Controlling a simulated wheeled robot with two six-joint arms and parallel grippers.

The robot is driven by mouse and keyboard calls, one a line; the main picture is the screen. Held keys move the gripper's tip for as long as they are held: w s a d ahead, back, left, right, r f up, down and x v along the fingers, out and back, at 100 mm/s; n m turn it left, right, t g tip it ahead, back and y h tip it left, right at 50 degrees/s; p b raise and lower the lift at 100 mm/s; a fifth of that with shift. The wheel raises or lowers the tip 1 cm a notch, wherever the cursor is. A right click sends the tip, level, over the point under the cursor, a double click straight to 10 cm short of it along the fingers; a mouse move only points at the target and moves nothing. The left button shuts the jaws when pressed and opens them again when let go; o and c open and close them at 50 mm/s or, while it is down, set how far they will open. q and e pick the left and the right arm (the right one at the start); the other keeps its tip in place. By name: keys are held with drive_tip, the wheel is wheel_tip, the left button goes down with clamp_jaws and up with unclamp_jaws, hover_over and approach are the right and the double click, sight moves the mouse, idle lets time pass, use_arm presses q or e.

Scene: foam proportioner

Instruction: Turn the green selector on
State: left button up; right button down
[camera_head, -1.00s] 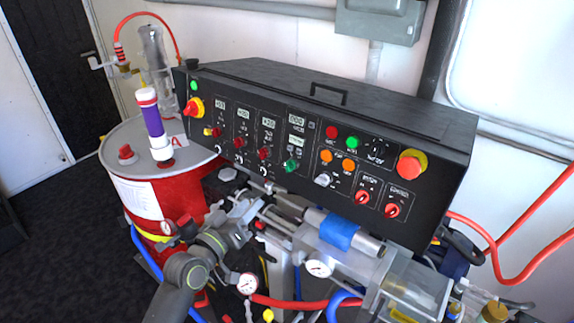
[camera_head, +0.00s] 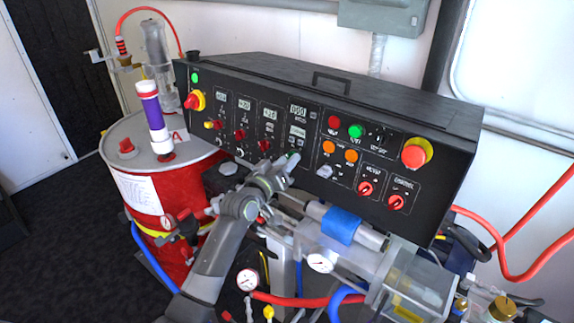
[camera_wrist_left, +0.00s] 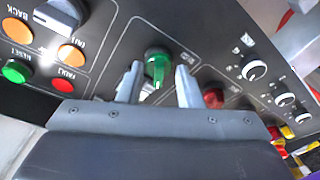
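The green selector (camera_wrist_left: 157,65) is a round green knob with a raised grip bar on the black control panel (camera_head: 440,190). In the left wrist view it lies between the two fingers of my left gripper (camera_wrist_left: 158,84). The fingers are apart, one on each side, with a narrow gap to the knob visible on both sides. In the head view my left gripper (camera_head: 283,169) reaches up to the panel and hides most of the selector. My right gripper is in neither view.
Red knobs (camera_wrist_left: 213,98) and white knobs (camera_wrist_left: 254,70) sit close beside the selector. Orange buttons (camera_head: 351,156) and a red emergency stop (camera_head: 413,157) are further right on the panel. A red drum (camera_head: 190,205) stands left; hoses, gauges and a clear-covered unit (camera_head: 420,285) lie below.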

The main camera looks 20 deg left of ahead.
use_arm(q)
drive_tip(key=shift+w+d, duration=0.1)
drive_tip(key=shift+w, duration=0.25)
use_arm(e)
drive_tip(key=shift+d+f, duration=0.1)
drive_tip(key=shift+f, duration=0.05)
use_arm(q)
drive_tip(key=shift+r, duration=0.1)
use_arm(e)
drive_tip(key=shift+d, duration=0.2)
use_arm(q)
drive_tip(key=c, duration=0.6)
drive_tip(key=shift+m+g+h+b, duration=0.2)
drive_tip(key=shift+m+h+b, duration=0.35)
drive_tip(key=shift+m+b, duration=2.15)
drive_tip(key=shift+m+g+h+b, duration=0.2)
drive_tip(key=shift+m+h+b, duration=0.4)
drive_tip(key=shift+m+b, duration=2.1)
drive_tip(key=shift+m+g+h+b, duration=0.2)
drive_tip(key=shift+m+h+b, duration=0.35)
drive_tip(key=shift+m+b, duration=2.15)
use_arm(e)
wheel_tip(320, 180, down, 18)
drive_tip(key=b, duration=0.2)
use_arm(q)
drive_tip(key=shift+a+n, duration=0.2)
drive_tip(key=shift+n, duration=0.8)
